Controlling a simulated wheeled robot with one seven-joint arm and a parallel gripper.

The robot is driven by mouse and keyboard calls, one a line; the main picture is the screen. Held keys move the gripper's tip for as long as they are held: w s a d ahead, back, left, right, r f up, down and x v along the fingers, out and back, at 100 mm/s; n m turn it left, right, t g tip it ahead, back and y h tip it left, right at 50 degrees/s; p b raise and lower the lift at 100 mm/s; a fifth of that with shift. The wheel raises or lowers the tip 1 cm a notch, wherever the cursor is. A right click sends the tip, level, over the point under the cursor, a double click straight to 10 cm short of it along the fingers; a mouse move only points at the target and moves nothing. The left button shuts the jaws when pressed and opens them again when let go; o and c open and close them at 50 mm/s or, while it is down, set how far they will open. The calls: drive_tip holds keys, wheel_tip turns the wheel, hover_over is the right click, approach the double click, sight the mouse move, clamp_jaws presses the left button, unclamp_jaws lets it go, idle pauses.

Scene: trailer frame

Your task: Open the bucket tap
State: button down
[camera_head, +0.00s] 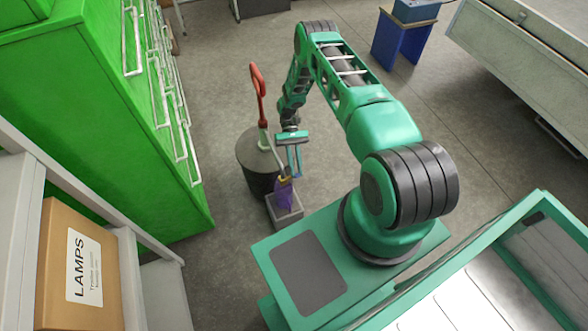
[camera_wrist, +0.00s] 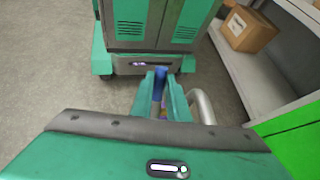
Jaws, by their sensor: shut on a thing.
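A dark grey bucket (camera_head: 255,172) stands on the floor, with a red-handled pump (camera_head: 258,82) rising from its lid. A pale curved pipe (camera_wrist: 203,106) shows in the wrist view. My gripper (camera_head: 295,172) is beside the bucket's right side, pointing down. In the wrist view its green fingers (camera_wrist: 160,98) are shut on a narrow blue piece (camera_wrist: 160,80), seemingly the tap's handle. The tap's body is hidden, so I cannot tell how far it is turned. A purple object (camera_head: 283,194) with a yellow top stands just below the gripper.
The purple object is in a small grey box (camera_head: 288,219) on the floor. A green drawer cabinet (camera_head: 100,110) stands to the left, and a shelf holds a cardboard LAMPS box (camera_head: 75,265). A blue stand (camera_head: 400,38) is at the back right. Open floor lies behind the bucket.

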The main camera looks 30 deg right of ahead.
drive_tip(key=c, duration=1.7)
unclamp_jaws()
drive_tip(key=shift+w+f, duration=0.15)
drive_tip(key=shift+w, duration=0.05)
drive_tip(key=shift+s, duration=0.1)
drive_tip(key=v, duration=1.1)
